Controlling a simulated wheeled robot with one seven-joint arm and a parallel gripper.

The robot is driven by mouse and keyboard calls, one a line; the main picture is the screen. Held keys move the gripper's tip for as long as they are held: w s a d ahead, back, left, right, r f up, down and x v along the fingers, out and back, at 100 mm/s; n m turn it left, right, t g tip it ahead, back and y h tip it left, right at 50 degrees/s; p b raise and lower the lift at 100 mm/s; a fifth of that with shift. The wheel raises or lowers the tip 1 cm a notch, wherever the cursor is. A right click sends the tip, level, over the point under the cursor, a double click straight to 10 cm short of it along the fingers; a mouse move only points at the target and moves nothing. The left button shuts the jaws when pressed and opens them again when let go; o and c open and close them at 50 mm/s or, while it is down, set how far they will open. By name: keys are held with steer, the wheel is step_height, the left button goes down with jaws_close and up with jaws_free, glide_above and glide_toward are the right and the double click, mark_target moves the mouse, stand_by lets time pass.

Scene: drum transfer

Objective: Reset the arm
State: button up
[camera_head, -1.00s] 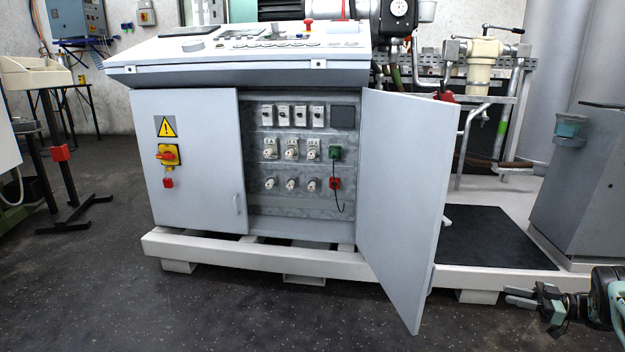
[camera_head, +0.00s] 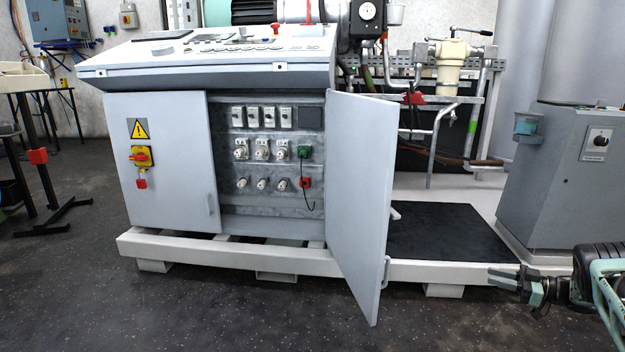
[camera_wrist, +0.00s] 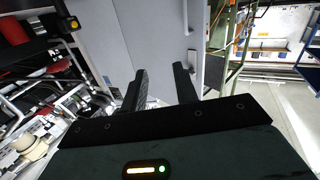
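My gripper (camera_head: 513,279) is at the lower right of the head view, in front of the white platform edge and pointing left. In the wrist view my gripper (camera_wrist: 160,80) shows two dark fingers apart with nothing between them. It is open and empty. My arm runs out of the right edge of the head view. The grey cabinet door (camera_head: 358,200) stands open to the left of my gripper, with a gap between them. The door's surface (camera_wrist: 150,38) also shows beyond the fingers in the wrist view.
The control cabinet (camera_head: 165,165) stands on a white platform (camera_head: 215,253). Inside are several switches, a green plug (camera_head: 304,151) and a red plug (camera_head: 304,183). A black mat (camera_head: 450,232) lies right of the door, before a grey box (camera_head: 570,190). The floor in front is clear.

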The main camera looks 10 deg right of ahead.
steer(key=w+r+m+t+h, duration=0.45)
steer(key=w+r+h, duration=0.25)
steer(key=w+r, duration=0.4)
steer(key=a+r+m+h, duration=0.5)
steer(key=a+r+h, duration=0.15)
steer(key=r, duration=0.25)
steer(key=s+a+m+g, duration=0.1)
steer(key=s+a+g, duration=0.3)
steer(key=s+a, duration=0.6)
steer(key=s+a+g, duration=0.4)
steer(key=s+a, duration=0.2)
steer(key=s, duration=0.9)
steer(key=s+a+m+g, duration=0.1)
steer(key=s+a+g, duration=0.4)
steer(key=s+a, duration=0.5)
steer(key=s+a+r+n+g+p, duration=0.1)
steer(key=s+a+r+n+g, duration=0.15)
steer(key=s+a+n, duration=0.9)
steer(key=s+a+r+m+p, duration=0.1)
steer(key=a+r+p, duration=0.1)
steer(key=r+p, duration=1.7)
steer(key=s+a+r+m+p, duration=0.2)
steer(key=r+p, duration=1.7)
steer(key=shift+a+m, duration=0.15)
steer(key=shift+m, duration=0.15)
